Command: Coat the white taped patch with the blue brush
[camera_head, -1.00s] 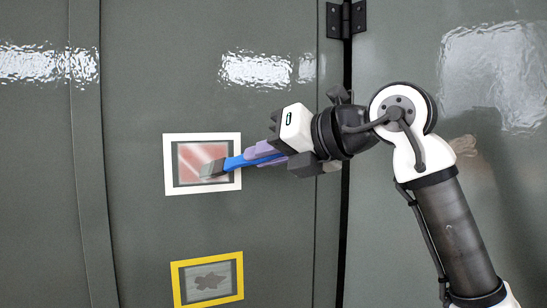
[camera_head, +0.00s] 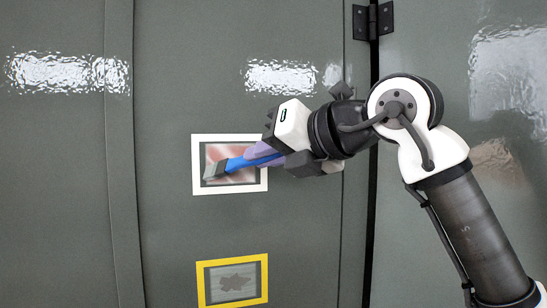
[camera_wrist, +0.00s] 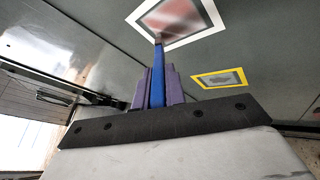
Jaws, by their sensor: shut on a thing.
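The white taped patch (camera_head: 229,137) is a white square frame on the grey-green panel, with a reddish, streaky area inside it and grey along its edges. My gripper (camera_head: 268,152) is to its right, shut on the blue brush (camera_head: 247,161). The brush's grey bristle end lies over the lower left of the patch; I cannot tell for sure whether it touches. In the wrist view the brush (camera_wrist: 157,82) sits between purple fingers and points at the white frame (camera_wrist: 205,12). The gripper partly covers the frame's right side.
A yellow taped patch (camera_head: 232,260) with a dark blotch is below the white one, also seen in the wrist view (camera_wrist: 220,78). A dark hinge (camera_head: 373,20) and a vertical panel seam are to the right. The panel left of the patches is clear.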

